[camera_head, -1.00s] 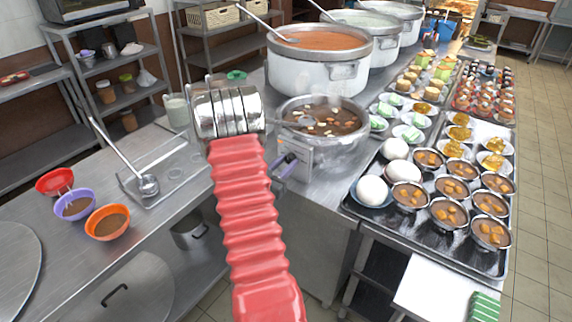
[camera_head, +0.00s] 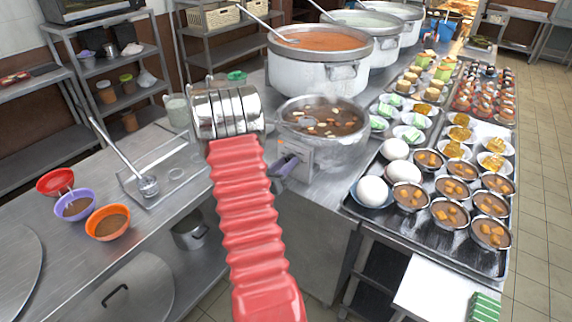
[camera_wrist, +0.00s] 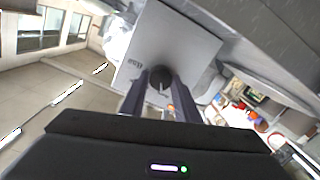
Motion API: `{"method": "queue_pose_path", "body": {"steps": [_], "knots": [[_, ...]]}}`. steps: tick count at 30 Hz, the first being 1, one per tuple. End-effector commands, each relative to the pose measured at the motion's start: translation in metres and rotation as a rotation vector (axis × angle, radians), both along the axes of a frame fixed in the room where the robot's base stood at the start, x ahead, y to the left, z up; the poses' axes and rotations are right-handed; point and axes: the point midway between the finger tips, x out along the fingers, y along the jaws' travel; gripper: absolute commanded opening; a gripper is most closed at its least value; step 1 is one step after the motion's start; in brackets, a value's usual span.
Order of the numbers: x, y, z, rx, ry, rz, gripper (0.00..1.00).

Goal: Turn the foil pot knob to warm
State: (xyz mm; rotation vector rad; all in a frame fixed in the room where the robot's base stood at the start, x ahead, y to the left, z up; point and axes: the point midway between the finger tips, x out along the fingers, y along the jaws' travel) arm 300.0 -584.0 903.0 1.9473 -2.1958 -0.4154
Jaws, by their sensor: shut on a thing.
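The shiny silver pot (camera_head: 345,147) of brown congee stands on the steel counter, in the middle of the head view. A light grey control box (camera_head: 300,153) is at its front; its panel fills the upper middle of the wrist view (camera_wrist: 185,40). A round black knob (camera_wrist: 161,73) with a pale pointer line sits at the panel's lower part. My gripper (camera_wrist: 160,84) is shut on the knob, one finger on each side. In the head view my gripper (camera_head: 284,170) is at the box front and the knob is hidden. The small panel lettering is unreadable.
Large stockpots (camera_head: 312,73) stand behind. A tray (camera_head: 435,255) of bowls and eggs is at right. Three colored bowls (camera_head: 107,223) and a ladle (camera_head: 148,184) are on the left counter. Tiled floor (camera_head: 545,190) is open at far right.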

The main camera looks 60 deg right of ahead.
Motion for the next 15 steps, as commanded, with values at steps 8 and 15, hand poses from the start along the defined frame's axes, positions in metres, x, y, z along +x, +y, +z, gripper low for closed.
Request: {"method": "queue_pose_path", "body": {"steps": [8, 15], "knots": [[0.0008, 0.0, -0.0003, 0.0, -0.001, 0.002, 0.45], [0.0007, 0.0001, 0.0, 0.0, -0.001, 0.002, 0.47]]}}
